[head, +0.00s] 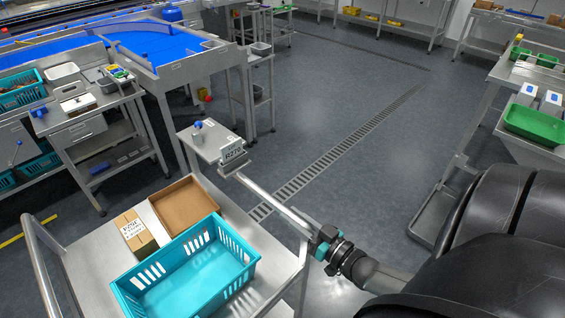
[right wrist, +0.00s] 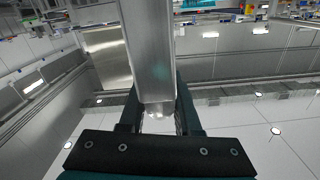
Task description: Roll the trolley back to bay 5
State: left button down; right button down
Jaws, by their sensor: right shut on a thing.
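The trolley (head: 88,265) is a pale metal cart at the lower left of the head view. A teal crate (head: 187,262), a shallow brown tray (head: 184,204) and a small labelled carton (head: 136,233) stand on its top. In the right wrist view the bar (right wrist: 148,50) passes between the fingers. My left gripper is not in view. Bay 5 cannot be made out.
A side bench (head: 92,100) and a blue-topped table (head: 165,45) stand at the left. A bench with a green tray (head: 537,124) stands at the right. The floor (head: 350,110) with its drain grating is clear between.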

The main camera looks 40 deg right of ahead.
aim_at(311, 231)
jog(key=shift+s+d+f+p, duration=0.1)
jog(key=shift+s+p, duration=0.3)
jog(key=shift+s, duration=1.65)
jog(key=c, duration=0.7)
grip_release()
jog(key=shift+o, duration=0.2)
jog(key=s+d+b, duration=0.1)
jog(key=s, duration=1.4)
jog(key=shift+d, duration=0.1)
